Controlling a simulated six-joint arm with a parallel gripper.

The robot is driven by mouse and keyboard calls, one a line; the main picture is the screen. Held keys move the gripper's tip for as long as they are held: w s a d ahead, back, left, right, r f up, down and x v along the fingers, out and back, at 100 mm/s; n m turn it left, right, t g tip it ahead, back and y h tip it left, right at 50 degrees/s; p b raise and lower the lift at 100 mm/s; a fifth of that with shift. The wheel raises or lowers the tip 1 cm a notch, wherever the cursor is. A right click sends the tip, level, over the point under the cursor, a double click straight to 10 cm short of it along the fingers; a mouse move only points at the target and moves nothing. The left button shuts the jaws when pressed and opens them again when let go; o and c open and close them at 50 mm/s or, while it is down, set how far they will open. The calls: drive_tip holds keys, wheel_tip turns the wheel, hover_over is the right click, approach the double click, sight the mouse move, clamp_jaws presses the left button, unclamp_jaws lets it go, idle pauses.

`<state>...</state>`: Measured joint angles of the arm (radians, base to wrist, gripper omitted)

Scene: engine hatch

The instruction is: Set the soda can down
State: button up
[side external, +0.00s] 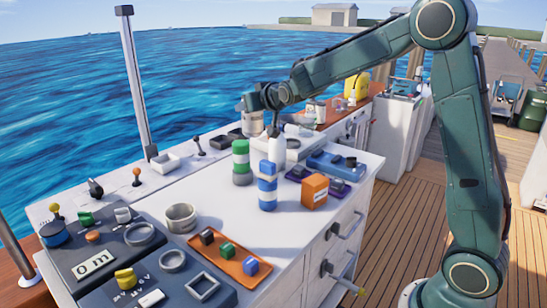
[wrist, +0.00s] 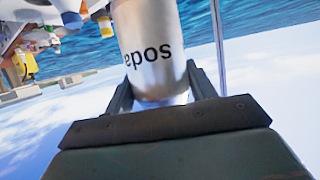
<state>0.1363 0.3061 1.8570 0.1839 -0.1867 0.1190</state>
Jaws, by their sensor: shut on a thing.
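The soda can (wrist: 150,45) is silver with dark lettering, which reads upside down in the wrist view, where the whole scene is inverted. My gripper (wrist: 160,92) is shut on it, with one finger on each side. In the side external view the can (side external: 252,124) hangs upright below my gripper (side external: 262,98), over the far part of the white counter (side external: 225,212). It appears raised above the top, but its lower end is partly hidden behind other items, so the exact gap cannot be told.
An orange tray (side external: 229,256) holds small blocks. Bare counter lies between the tray and the stacks.

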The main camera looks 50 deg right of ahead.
drive_tip(key=s+d+m+g+h, duration=0.1)
drive_tip(key=s+d+m+h, duration=0.1)
drive_tip(key=d, duration=1.1)
drive_tip(key=s+d+m+g+h, duration=0.1)
drive_tip(key=d+m+h, duration=0.1)
drive_tip(key=d, duration=1)
drive_tip(key=s+d+m+g+h, duration=0.1)
drive_tip(key=s+d+m, duration=0.1)
drive_tip(key=s+d, duration=0.6)
drive_tip(key=s+d+m+g+h, duration=0.15)
drive_tip(key=s+d, duration=0.35)
drive_tip(key=d, duration=0.7)
drive_tip(key=shift+n, duration=0.25)
drive_tip(key=f, duration=2)
drive_tip(key=shift+w, duration=0.3)
drive_tip(key=shift+f, duration=0.1)
drive_tip(key=o, duration=1.3)
drive_tip(key=shift+f, duration=0.1)
